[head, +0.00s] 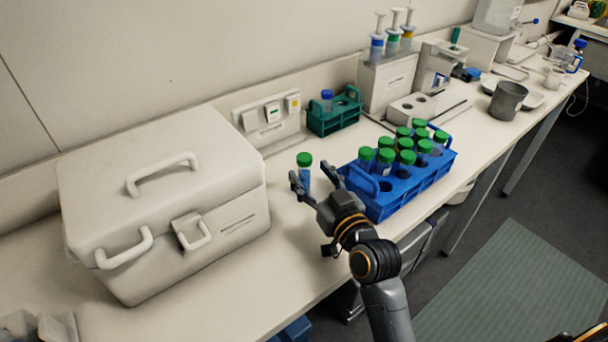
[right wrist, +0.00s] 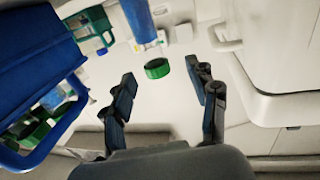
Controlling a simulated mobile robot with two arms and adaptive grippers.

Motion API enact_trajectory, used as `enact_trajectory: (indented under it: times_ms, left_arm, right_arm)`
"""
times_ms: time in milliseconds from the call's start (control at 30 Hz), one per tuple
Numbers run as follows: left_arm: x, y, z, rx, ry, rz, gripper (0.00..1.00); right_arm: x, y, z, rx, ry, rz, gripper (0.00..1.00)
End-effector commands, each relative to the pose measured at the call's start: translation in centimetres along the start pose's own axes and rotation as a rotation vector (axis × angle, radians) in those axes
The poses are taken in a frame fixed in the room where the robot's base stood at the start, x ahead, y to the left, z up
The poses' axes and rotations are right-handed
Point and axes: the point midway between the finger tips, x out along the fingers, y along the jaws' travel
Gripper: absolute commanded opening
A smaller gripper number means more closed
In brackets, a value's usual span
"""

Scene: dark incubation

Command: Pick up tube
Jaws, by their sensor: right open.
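A tube with a green cap and blue contents (head: 304,165) shows upright over the bench in the head view, apart from the blue rack; its foot is partly hidden by my gripper. My right gripper (head: 316,178) is open, with its fingers on either side of the tube. In the right wrist view, the tube's green cap (right wrist: 157,68) lies between the open fingertips (right wrist: 166,76), with clear space on both sides. Several more green-capped tubes (head: 404,144) stand in the blue rack (head: 408,198), right of the gripper.
A large white case (head: 165,205) stands left of the gripper. A green rack (head: 333,120) with a blue-capped tube and a pipette stand (head: 388,82) are behind. A grey beaker (head: 507,100) stands far right. The bench front between case and blue rack is clear.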

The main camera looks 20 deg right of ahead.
Motion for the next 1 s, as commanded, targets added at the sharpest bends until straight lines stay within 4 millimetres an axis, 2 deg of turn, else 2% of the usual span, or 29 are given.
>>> enact_trajectory:
  times_ms: [100, 233, 400, 667, 933, 1000]
  left_arm:
    - [-0.5, -0.2, -1.8, -0.001, 0.025, -0.002, 0.57]
    - [-1.3, -0.2, -2.8, -0.001, 0.043, -0.002, 0.57]
    - [-1.4, -0.1, -2.6, -0.002, 0.038, -0.001, 0.57]
    - [-1.3, 0.0, -1.6, -0.002, 0.023, 0.0, 0.57]
    - [-1.3, 0.0, -1.4, -0.002, 0.019, 0.0, 0.57]
    - [-1.3, 0.0, -1.4, -0.002, 0.019, 0.0, 0.57]
  right_arm:
    - [1.2, 0.2, -0.5, 0.0, 0.001, 0.001, 0.59]
    - [3.2, 0.6, -1.0, 0.001, 0.001, 0.001, 0.59]
    - [5.0, 0.6, -0.7, 0.0, 0.0, 0.0, 0.59]
    - [5.2, 0.6, -0.6, 0.0, -0.001, 0.001, 0.59]
    - [5.1, 0.6, -0.6, 0.0, 0.0, 0.001, 0.04]
    - [5.1, 0.6, -0.6, -0.001, 0.0, 0.001, 0.0]
